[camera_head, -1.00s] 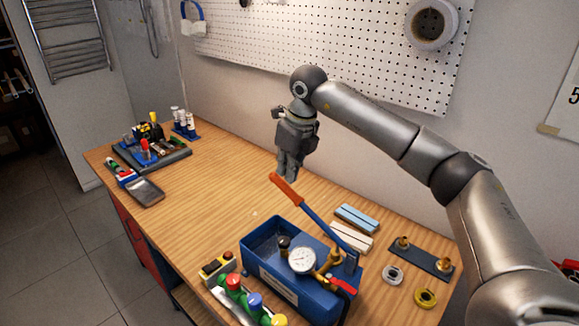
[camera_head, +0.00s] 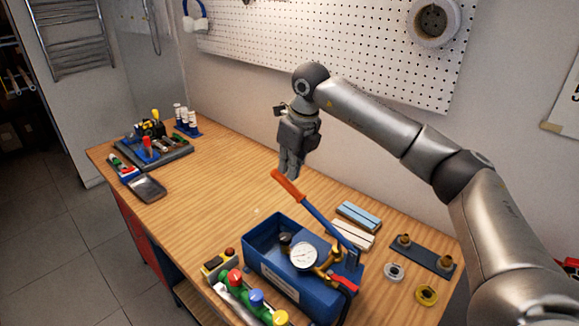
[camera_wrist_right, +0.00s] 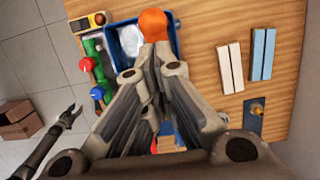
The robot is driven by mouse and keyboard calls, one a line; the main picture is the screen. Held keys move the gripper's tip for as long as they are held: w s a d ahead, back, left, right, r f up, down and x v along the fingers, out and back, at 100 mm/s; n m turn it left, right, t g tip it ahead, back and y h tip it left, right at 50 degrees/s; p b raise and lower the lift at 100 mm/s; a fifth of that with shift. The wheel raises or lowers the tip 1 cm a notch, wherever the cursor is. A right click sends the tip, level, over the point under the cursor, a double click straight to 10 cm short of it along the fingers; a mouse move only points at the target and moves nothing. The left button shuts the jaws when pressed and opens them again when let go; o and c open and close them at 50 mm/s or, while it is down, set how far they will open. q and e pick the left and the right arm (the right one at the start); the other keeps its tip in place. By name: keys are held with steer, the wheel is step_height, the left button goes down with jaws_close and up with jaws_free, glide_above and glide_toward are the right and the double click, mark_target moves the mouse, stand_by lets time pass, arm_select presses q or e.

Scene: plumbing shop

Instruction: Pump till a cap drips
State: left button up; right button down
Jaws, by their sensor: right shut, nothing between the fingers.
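The test pump is a blue open tank (camera_head: 275,275) with a round white gauge (camera_head: 303,256) and brass fittings. Its blue lever (camera_head: 325,222) slants up to the left and ends in an orange grip (camera_head: 288,187). My right gripper (camera_head: 290,174) points down just above the grip's end, shut and empty. In the right wrist view the orange end (camera_wrist_right: 153,24) shows just beyond the fingertips; contact is unclear. A green pipe (camera_head: 245,300) beside the tank carries a red cap (camera_head: 234,276), a blue cap (camera_head: 256,297) and a yellow cap (camera_head: 280,317). My left gripper (camera_wrist_right: 72,113) is open, off the bench.
Blue and white bars (camera_head: 358,216) and a dark plate with brass fittings (camera_head: 422,255) lie right of the pump. A tool tray (camera_head: 175,158) and a dark phone-like device (camera_head: 147,188) sit at the far left. The bench middle (camera_head: 215,200) is clear.

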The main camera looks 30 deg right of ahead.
stand_by(0.3)
steer(key=s+d+b+x, duration=0.1)
steer(key=b+x, duration=0.6)
steer(key=x, duration=0.5)
steer(key=p+v, duration=0.2)
steer(key=v, duration=0.2)
steer(key=p+v, duration=0.3)
steer(key=v, duration=0.1)
steer(key=w+a+p+v, duration=0.1)
steer(key=p+v, duration=0.1)
steer(key=v, duration=0.2)
steer(key=shift+r+p, duration=0.15)
steer(key=shift+p, duration=0.25)
steer(key=shift+f, duration=0.2)
steer(key=s+d+b+x, duration=0.1)
steer(key=b+x, duration=0.6)
steer(key=x, duration=0.5)
steer(key=p+v, duration=0.2)
steer(key=v, duration=0.2)
steer(key=p+v, duration=0.3)
steer(key=v, duration=0.1)
steer(key=w+a+p+v, duration=0.1)
steer(key=p+v, duration=0.1)
steer(key=v, duration=0.2)
steer(key=shift+w+r, duration=0.1)
steer(key=shift+r, duration=0.05)
